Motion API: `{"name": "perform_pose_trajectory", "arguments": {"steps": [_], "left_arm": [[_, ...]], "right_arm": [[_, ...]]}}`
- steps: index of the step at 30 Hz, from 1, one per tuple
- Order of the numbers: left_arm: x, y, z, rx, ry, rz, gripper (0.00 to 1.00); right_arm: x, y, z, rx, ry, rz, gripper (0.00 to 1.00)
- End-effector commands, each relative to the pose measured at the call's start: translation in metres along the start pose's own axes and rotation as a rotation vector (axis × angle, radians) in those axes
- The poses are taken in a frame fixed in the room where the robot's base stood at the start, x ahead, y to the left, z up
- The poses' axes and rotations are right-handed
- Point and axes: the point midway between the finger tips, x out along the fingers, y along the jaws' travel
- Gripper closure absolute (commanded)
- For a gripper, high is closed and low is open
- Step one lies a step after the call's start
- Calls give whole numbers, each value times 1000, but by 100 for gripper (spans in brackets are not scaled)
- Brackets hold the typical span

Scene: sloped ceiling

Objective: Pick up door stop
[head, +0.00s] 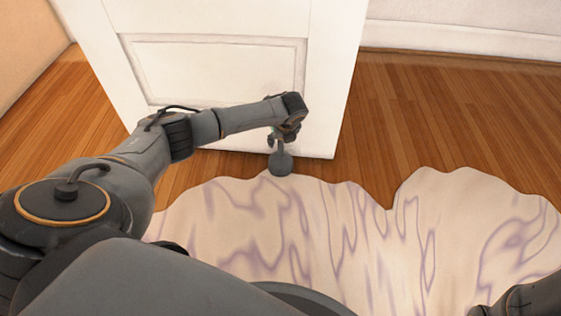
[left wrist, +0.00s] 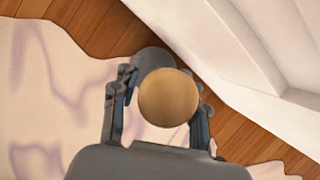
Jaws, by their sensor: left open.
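The door stop (head: 281,163) stands on the floor by the bottom of the white door, at the edge of the rug. It has a round dark grey base and a thin upright stem. In the left wrist view its tan round knob (left wrist: 168,98) faces the camera, with the grey base (left wrist: 153,58) partly hidden behind it. My left gripper (head: 276,140) is above the base at the door stop's top. Its open fingers (left wrist: 160,100) are on either side of the knob; contact cannot be told. My right gripper is not in view.
The white panelled door (head: 218,70) stands close behind the door stop and my left gripper. A cream rug with purple veins (head: 330,225) covers the floor in front. Bare wooden floor (head: 440,120) is clear to the right, up to the white wall.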

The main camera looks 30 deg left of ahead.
Motion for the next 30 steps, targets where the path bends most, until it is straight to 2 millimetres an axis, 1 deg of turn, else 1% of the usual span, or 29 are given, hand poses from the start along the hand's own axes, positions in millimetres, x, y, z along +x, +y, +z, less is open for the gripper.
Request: {"name": "perform_pose_trajectory", "arguments": {"steps": [4,5,6,11,12,24,30], "left_arm": [[-1,0,0,0,0,-1,56],[-1,0,0,0,0,-1,58],[-1,0,0,0,0,-1,66],[-1,0,0,0,0,0,99],[-1,0,0,0,0,0,100],[-3,-1,3,-2,-3,-4,100],[-8,-2,5,-2,-3,-4,100]], "right_arm": [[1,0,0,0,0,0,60],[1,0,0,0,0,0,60],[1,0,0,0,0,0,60],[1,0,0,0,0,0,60],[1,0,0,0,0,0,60],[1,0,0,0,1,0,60],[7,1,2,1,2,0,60]]}}
